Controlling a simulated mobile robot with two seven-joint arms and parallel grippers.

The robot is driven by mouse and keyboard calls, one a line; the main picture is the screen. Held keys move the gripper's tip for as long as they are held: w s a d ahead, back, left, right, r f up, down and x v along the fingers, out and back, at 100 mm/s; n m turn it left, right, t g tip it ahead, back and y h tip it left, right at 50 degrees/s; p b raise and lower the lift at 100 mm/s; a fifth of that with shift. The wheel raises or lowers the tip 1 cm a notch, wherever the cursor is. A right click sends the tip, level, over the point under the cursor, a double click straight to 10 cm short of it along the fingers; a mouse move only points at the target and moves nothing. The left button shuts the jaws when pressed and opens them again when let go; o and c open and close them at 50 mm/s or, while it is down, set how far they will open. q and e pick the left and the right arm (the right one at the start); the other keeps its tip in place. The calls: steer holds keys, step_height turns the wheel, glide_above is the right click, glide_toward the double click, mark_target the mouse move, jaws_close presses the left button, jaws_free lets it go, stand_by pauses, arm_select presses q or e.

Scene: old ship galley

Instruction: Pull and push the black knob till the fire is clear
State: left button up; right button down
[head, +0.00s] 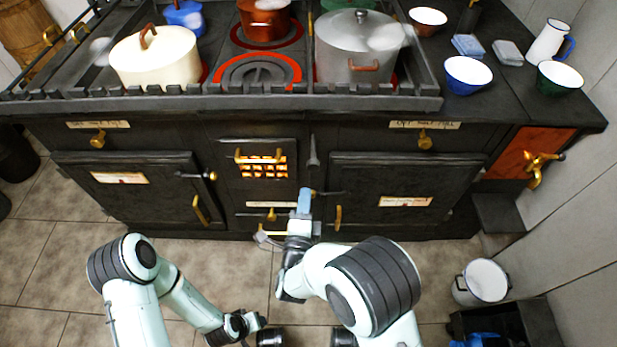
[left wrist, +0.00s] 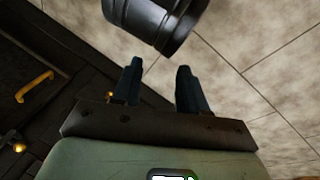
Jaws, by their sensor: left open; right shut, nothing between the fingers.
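The black range has a firebox grate (head: 263,168) glowing orange between dark bars. A dark knob-like handle (head: 313,153) stands out just right of the grate; I cannot tell for sure whether it is the black knob. My right gripper (head: 304,200) is shut and empty in front of the range, below that handle and right of the ash door label (head: 270,204). It hides part of the range front there. My left gripper (left wrist: 160,84) is open and empty in the left wrist view, low above the floor; its fingers are not clear in the head view.
Oven doors flank the grate, the left (head: 135,180) and right (head: 400,180), with brass handles. Pots (head: 155,55) stand on top behind a raised rail. A brass tap (head: 537,170) juts out at right. A white bucket (head: 482,280) stands on the tiled floor.

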mark_target(309, 168)
arm_select(q)
steer(key=shift+w+a+f+b, duration=0.3)
steer(key=shift+w+f+b, duration=0.1)
steer(key=shift+w, duration=0.2)
arm_select(e)
steer(key=w, duration=0.6)
steer(key=shift+w+d, duration=0.25)
steer(key=shift+d, duration=0.05)
